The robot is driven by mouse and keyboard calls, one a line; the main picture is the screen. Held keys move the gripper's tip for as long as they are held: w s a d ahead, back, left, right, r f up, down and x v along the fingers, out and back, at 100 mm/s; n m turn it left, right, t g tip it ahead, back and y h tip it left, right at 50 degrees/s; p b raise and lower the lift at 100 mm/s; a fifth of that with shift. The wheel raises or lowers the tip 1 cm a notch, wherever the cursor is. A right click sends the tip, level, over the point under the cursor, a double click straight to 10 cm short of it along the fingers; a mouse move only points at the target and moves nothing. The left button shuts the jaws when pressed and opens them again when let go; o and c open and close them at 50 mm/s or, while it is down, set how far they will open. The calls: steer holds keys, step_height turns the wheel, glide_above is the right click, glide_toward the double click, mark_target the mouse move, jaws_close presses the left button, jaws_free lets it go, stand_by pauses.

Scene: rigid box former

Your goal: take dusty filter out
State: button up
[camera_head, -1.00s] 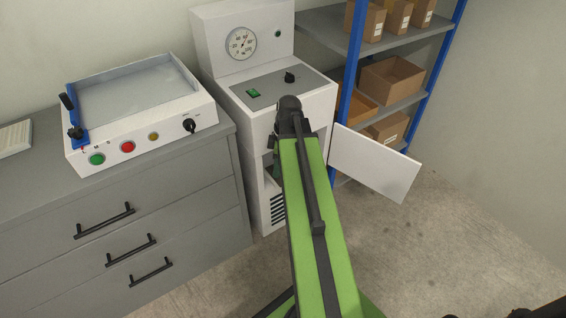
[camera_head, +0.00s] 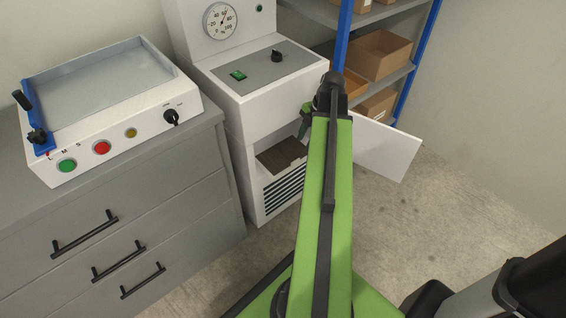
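The dusty filter (camera_head: 283,157) appears as a dark brown ribbed panel lying in the open front compartment of the white machine (camera_head: 258,106), above its slotted vent. Its right end is partly hidden by my arm. My gripper (camera_head: 305,122) is at the right side of the compartment opening, above and to the right of the filter. Most of it is hidden behind my green arm, so its fingertips cannot be made out. No contact with the filter is visible. The machine's white door (camera_head: 378,148) stands open to the right.
A grey drawer cabinet (camera_head: 125,215) stands left of the machine, with a white and blue box former (camera_head: 110,105) on top. A blue-post shelf (camera_head: 392,78) with cardboard boxes stands behind the door. The concrete floor (camera_head: 400,215) at right is clear.

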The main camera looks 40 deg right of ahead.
steer(key=b, duration=0.5)
glide_above(296, 161)
steer(key=d, duration=0.1)
steer(key=f, duration=0.6)
steer(key=shift+s+d+f, duration=0.1)
steer(key=shift+s+f, duration=0.05)
steer(key=shift+s, duration=0.2)
steer(key=b+x, duration=0.4)
steer(key=x, duration=0.1)
steer(key=shift+s+f+b, duration=0.1)
steer(key=shift+b, duration=0.2)
jaws_close()
